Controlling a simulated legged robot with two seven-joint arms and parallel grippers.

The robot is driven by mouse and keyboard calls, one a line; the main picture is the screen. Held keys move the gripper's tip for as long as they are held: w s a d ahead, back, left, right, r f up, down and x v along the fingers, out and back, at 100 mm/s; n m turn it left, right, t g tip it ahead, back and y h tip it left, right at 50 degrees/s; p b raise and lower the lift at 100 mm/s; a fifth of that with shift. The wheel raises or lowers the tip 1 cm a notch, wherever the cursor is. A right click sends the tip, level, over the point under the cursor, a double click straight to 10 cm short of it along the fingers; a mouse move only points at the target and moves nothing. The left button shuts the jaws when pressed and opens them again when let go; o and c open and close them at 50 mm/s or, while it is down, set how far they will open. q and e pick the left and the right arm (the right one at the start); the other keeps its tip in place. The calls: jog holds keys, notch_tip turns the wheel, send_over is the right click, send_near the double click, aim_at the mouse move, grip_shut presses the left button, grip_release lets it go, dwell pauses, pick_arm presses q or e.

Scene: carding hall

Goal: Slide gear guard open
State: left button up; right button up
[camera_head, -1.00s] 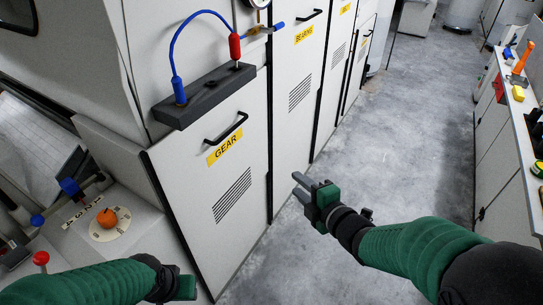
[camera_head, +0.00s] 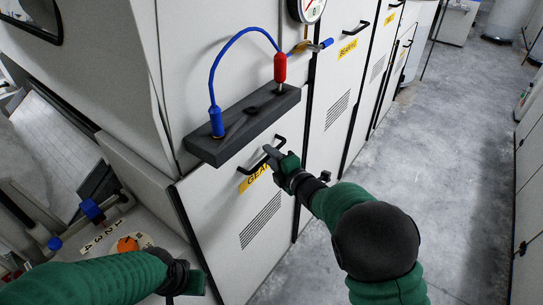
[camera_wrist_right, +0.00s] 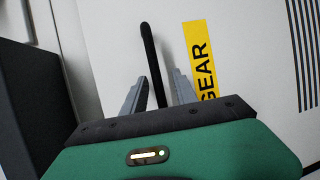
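The gear guard (camera_head: 222,235) is a pale panel with a yellow GEAR label (camera_head: 257,175), a slotted vent and a black bar handle (camera_head: 248,169). It looks closed, in line with its frame. My right gripper (camera_head: 271,153) is at the handle and hides part of it. In the right wrist view, its two grey fingers (camera_wrist_right: 158,88) stand apart with the black handle (camera_wrist_right: 150,50) between them; neither clearly presses on it. My left gripper (camera_head: 188,283) is low at the left, away from the guard; its fingers are not clear.
A dark block (camera_head: 240,125) with a blue plug (camera_head: 216,122), a red plug (camera_head: 280,67) and a blue cable sits just above the guard. An orange knob (camera_head: 128,244) is at lower left. More panels run along the row. The grey floor (camera_head: 400,155) at the right is clear.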

jog(key=shift+w+a+f, duration=0.1)
jog(key=shift+w+a, duration=0.05)
jog(key=shift+a, duration=0.55)
jog(key=shift+s+a, duration=0.15)
jog(key=shift+s, duration=0.05)
jog(key=shift+c, duration=0.6)
jog(key=shift+d, duration=0.35)
grip_shut()
jog(key=shift+w+d, duration=0.1)
